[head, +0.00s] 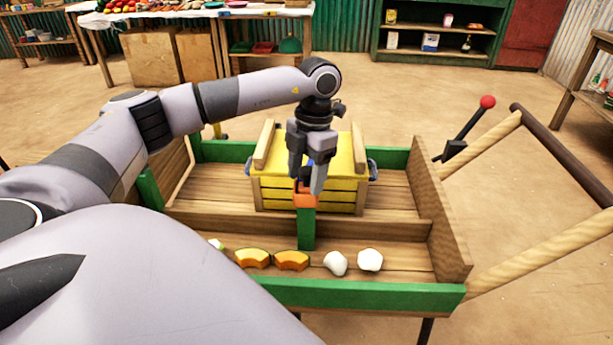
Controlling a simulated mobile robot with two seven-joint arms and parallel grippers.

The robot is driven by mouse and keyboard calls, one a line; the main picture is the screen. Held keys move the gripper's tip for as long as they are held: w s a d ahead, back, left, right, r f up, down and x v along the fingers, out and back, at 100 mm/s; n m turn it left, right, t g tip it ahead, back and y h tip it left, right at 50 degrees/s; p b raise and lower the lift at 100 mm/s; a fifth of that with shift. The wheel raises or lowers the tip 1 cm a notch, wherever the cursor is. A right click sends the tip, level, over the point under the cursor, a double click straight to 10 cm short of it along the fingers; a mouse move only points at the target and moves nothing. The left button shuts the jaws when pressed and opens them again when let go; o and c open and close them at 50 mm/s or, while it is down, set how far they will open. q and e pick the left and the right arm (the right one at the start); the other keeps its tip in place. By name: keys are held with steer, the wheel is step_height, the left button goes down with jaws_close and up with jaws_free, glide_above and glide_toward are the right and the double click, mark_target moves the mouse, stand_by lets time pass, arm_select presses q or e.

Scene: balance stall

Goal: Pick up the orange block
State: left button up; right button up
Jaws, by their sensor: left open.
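The orange block (305,201) shows just below my left gripper (308,184), at the top of a short green post (306,230) in the middle of the wooden cart. My left gripper points down with its fingers apart, close over the block. The fingers hide part of the block, and I cannot tell whether they touch it. My right gripper is not in view.
A yellow slatted crate (345,190) stands in the cart just behind the block. Orange melon-like slices (291,261) and white lumps (370,260) lie in the front compartment. The cart's green front rail (370,297) is nearest. A red-knobbed lever (487,102) rises at right.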

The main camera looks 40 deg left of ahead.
arm_select(q)
steer(key=c, duration=1.1)
steer(key=shift+r, duration=0.1)
